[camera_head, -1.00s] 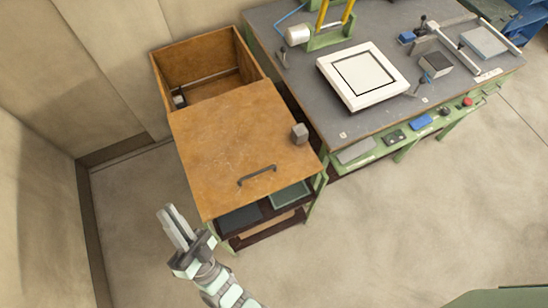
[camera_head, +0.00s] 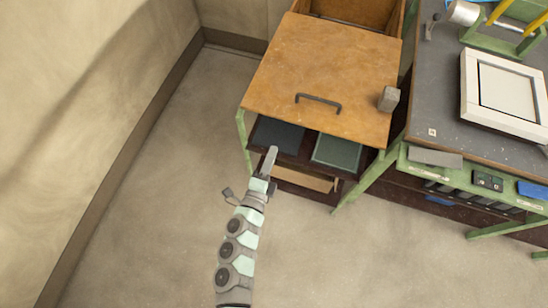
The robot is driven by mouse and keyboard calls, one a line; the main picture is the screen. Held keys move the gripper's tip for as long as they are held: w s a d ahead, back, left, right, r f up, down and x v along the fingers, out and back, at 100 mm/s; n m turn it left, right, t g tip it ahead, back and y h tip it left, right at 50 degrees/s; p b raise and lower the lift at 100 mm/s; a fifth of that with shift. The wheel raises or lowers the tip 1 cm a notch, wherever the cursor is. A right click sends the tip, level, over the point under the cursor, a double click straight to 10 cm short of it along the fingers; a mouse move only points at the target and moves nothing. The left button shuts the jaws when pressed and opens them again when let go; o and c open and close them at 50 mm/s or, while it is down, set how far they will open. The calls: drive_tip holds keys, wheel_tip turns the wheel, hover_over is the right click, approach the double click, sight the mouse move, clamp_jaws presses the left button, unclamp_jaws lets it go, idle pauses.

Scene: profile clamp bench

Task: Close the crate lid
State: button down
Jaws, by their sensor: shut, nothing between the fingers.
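The crate (camera_head: 398,25) is a brown wooden box at the top of the view, partly cut off by the frame edge. Its wooden lid (camera_head: 325,70) is swung open, lying out flat toward me over the stand. A dark handle (camera_head: 318,101) sits near the lid's front edge. A small grey block (camera_head: 388,99) rests on the lid at its right edge. My gripper (camera_head: 270,160) is shut and empty, in front of and below the lid's front edge, apart from the handle as seen here.
Under the lid, the green-framed stand holds a dark tray (camera_head: 278,135) and a green tray (camera_head: 337,152). A grey workbench (camera_head: 452,105) with a white framed panel (camera_head: 505,95) stands to the right. The floor at left is clear.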

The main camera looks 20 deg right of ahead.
sight(286, 119)
drive_tip(key=x, duration=1)
drive_tip(key=shift+w+d+b, duration=0.15)
drive_tip(key=shift+d+b, duration=0.2)
